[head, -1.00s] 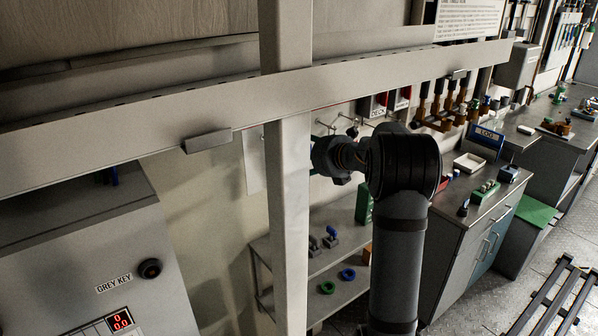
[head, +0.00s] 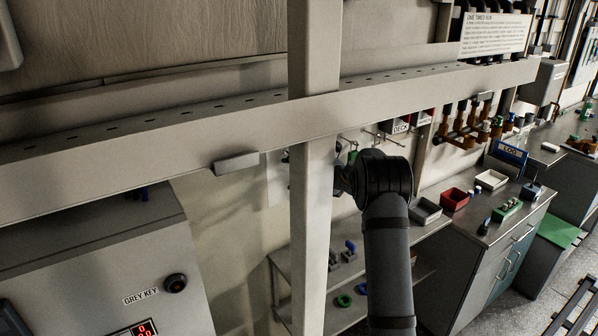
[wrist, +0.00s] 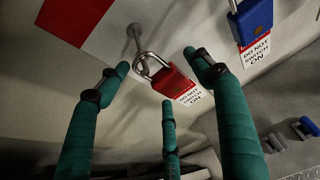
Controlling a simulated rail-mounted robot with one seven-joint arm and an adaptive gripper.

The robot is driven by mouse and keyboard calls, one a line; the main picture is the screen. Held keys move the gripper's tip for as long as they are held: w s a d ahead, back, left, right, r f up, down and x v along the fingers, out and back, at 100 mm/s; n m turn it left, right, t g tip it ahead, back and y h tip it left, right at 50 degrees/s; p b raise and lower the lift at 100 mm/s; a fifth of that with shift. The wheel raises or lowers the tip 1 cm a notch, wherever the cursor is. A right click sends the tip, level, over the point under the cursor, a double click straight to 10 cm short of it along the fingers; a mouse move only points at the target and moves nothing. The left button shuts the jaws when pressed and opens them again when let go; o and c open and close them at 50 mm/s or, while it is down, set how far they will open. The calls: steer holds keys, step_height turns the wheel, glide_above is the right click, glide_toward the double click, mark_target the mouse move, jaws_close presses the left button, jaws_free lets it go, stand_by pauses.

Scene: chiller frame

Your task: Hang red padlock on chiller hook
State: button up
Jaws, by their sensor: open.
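In the wrist view a red padlock (wrist: 175,82) with a metal shackle and a white "do not switch on" tag (wrist: 189,94) is at the end of a metal hook (wrist: 136,36) on the pale wall. The shackle meets the hook's end and seems looped over it; the exact contact is unclear. My gripper (wrist: 160,74) has its teal fingers spread around the padlock, with visible gaps to its body. In the head view my arm (head: 385,200) reaches behind the upright post, which hides most of the gripper and the padlock.
A blue padlock (wrist: 254,18) with a similar tag is at the upper right in the wrist view. A shelf (head: 345,318) below holds small padlocks and rings. A red tray (head: 453,199) sits on the bench.

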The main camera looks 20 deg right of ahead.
steer(key=shift+w+f, duration=0.2)
steer(key=shift+w, duration=0.3)
steer(key=shift+s, duration=0.1)
steer(key=shift+c, duration=0.3)
steer(key=c, duration=1.4)
